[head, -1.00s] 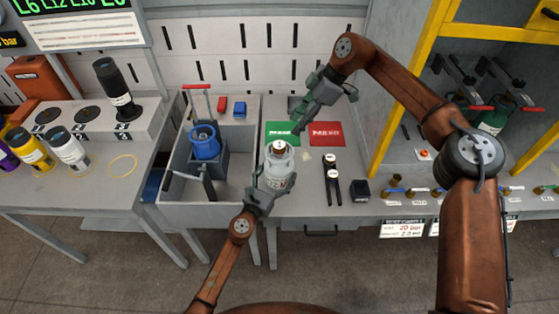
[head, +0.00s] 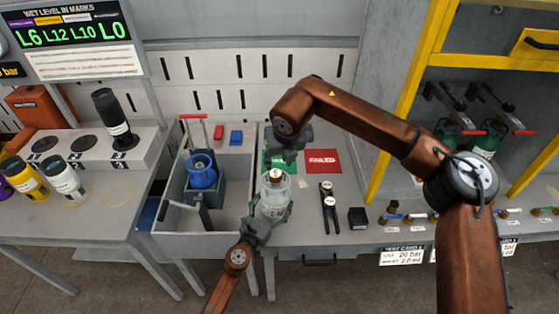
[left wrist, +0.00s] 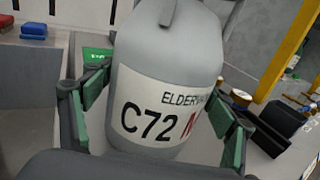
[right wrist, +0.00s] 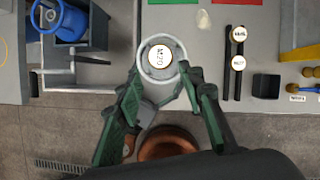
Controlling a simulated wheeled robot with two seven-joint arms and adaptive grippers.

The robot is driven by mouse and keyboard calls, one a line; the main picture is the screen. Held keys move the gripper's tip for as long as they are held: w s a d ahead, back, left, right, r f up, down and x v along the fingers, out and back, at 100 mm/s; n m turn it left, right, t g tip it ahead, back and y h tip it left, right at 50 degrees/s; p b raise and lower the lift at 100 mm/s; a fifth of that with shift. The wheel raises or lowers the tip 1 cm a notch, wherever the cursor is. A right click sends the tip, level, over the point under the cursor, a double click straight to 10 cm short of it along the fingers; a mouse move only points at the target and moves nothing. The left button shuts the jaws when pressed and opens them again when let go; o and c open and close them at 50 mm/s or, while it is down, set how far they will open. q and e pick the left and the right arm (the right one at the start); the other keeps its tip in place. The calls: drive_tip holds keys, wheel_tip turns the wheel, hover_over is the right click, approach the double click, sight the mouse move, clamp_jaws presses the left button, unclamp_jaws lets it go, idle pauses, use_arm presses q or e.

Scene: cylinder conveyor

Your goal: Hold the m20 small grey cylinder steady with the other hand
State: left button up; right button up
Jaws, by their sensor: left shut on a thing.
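The small grey cylinder (head: 273,203) stands upright at the front edge of the bench; its label reads C72 in the left wrist view (left wrist: 150,70). In the right wrist view its round top (right wrist: 161,58) carries an M20 disc. My left gripper (head: 264,222) is shut on the lower body of the cylinder from the front, a finger on each side. My right gripper (head: 284,154) is behind and above the cylinder's top in the head view. Its fingers are spread in the right wrist view (right wrist: 160,84), one to each side of the cylinder's near rim, holding nothing.
Green and red cards (head: 323,161) lie behind the cylinder. Two dark tools with round tags (head: 328,198) and a small black box (head: 357,217) lie to its right. A grey tray with a blue cylinder (head: 202,175) is on the left. A yellow-framed rack stands at the right.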

sight(276, 174)
drive_tip(key=x, duration=1.1)
drive_tip(key=shift+f, duration=0.25)
drive_tip(key=shift+c, duration=0.6)
drive_tip(key=c, duration=0.9)
drive_tip(key=o, duration=1.3)
drive_tip(key=shift+c, duration=0.2)
drive_tip(key=shift+r, duration=0.15)
drive_tip(key=shift+r, duration=1.1)
drive_tip(key=n+y, duration=0.1)
drive_tip(key=n, duration=0.2)
drive_tip(key=n+g+y, duration=0.1)
drive_tip(key=n, duration=0.2)
